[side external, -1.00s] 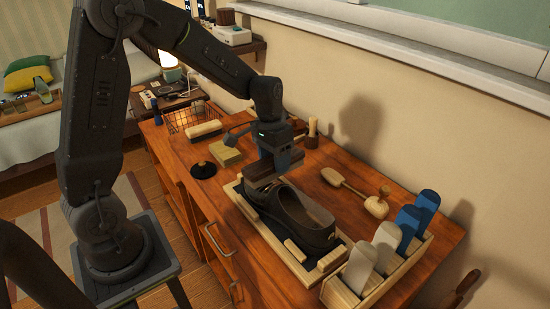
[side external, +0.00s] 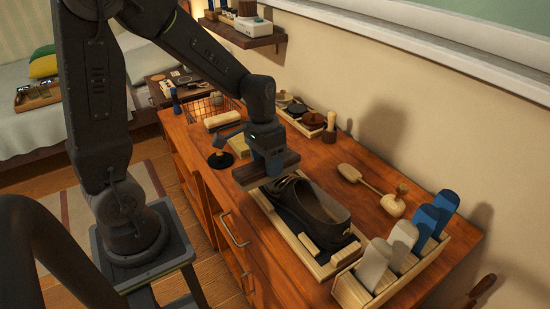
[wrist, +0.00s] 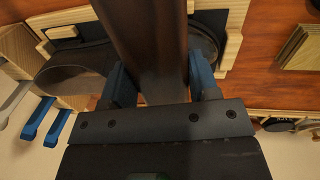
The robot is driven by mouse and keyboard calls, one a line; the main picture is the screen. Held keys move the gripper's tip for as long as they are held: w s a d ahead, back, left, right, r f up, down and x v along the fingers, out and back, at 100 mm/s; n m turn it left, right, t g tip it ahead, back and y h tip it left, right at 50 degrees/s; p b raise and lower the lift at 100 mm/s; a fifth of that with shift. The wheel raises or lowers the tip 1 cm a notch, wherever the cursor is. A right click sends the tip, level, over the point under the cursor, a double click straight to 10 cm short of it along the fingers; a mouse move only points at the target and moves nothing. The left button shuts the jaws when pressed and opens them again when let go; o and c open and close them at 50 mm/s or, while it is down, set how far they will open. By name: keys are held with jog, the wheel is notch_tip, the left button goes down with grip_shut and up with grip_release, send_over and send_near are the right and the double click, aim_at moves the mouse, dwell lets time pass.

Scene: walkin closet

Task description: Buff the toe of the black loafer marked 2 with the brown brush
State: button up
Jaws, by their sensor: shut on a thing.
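The black loafer (side external: 322,214) sits in a light wooden frame (side external: 310,262) on the wooden dresser top, its toe toward my gripper. I cannot read a number on it. My gripper (side external: 268,164) is shut on the brown brush (side external: 248,175) and holds it over the toe end of the shoe. I cannot tell whether the brush touches the toe. In the wrist view, the brush (wrist: 148,45) lies between the blue fingers of my gripper (wrist: 160,82) and hides part of the loafer (wrist: 75,70).
A rack of blue and white upright pieces (side external: 352,290) stands at the near right. A wooden mallet-like tool (side external: 372,190) lies behind the shoe.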

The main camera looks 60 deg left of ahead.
aim_at(295, 151)
jog(key=shift+s, duration=0.55)
jog(key=shift+w+r, duration=0.1)
jog(key=shift+w, duration=2.3)
jog(key=shift+w+a, duration=0.1)
jog(key=shift+w, duration=2)
jog(key=shift+s+f, duration=0.2)
jog(key=shift+s, duration=1.05)
jog(key=shift+s+f, duration=0.2)
jog(key=shift+s, duration=1)
jog(key=shift+c, duration=0.4)
jog(key=shift+s+d+r, duration=0.1)
jog(key=shift+s, duration=1)
jog(key=shift+s+d, duration=0.1)
jog(key=shift+s, duration=0.95)
jog(key=shift+w+a+r, duration=0.1)
jog(key=shift+w, duration=1.15)
jog(key=shift+w+a+r, duration=0.1)
jog(key=shift+w, duration=1.15)
